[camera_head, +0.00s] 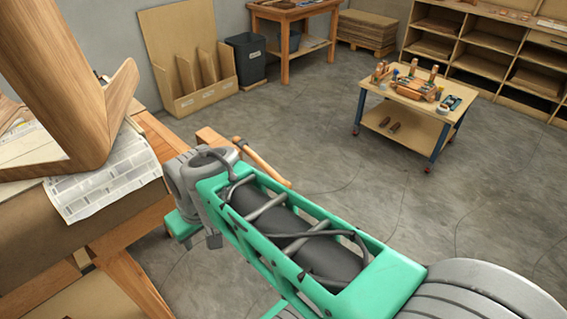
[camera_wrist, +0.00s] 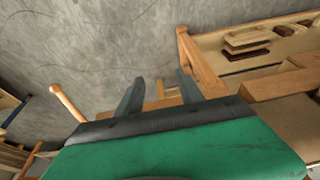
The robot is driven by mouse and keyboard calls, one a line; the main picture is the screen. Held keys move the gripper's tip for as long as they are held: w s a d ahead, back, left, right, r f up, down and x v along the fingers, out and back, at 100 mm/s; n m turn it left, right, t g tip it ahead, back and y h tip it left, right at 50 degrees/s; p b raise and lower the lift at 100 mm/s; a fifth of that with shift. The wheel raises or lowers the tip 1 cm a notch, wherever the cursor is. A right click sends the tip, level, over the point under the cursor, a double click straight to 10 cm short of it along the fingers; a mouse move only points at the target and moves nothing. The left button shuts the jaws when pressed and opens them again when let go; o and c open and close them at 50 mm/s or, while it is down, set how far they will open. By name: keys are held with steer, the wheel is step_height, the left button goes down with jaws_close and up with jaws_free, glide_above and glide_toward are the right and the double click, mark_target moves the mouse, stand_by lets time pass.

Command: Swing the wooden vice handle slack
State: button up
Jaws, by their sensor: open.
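The wooden vice handle (camera_head: 262,162) is a pale, slanting rod beside the workbench's right edge, just beyond my wrist in the head view. In the wrist view the handle (camera_wrist: 68,103) stands tilted to the left of my fingers, apart from them, its lower end hidden by my green gripper body. My gripper (camera_wrist: 160,77) is open, with two dark fingers spread and nothing held. A small wooden piece shows between the fingers, farther off; I cannot tell what it belongs to. In the head view my arm hides the fingers and part of the vice.
The workbench (camera_head: 40,235) at left bears a large bent wooden lamination (camera_head: 62,75) and a printed sheet (camera_head: 105,185). A low wheeled table (camera_head: 440,112) with tools stands at back right. Shelving (camera_head: 470,50) and a dark bin (camera_head: 246,60) stand behind. The floor between is clear.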

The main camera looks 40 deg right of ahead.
steer(key=w+d+f+y+b, duration=0.1)
steer(key=w+d+f+b, duration=0.15)
steer(key=w+d, duration=0.65)
steer(key=t+y+b, duration=0.1)
steer(key=t+b, duration=0.2)
steer(key=t, duration=0.2)
glide_toward(269, 167)
steer(key=x, duration=0.4)
steer(key=shift+s+f, duration=0.15)
steer(key=x, duration=0.7)
steer(key=shift+w+f+p, duration=0.1)
steer(key=shift+w+p, duration=0.2)
steer(key=shift+w, duration=0.05)
steer(key=shift+c, duration=0.3)
jaws_close()
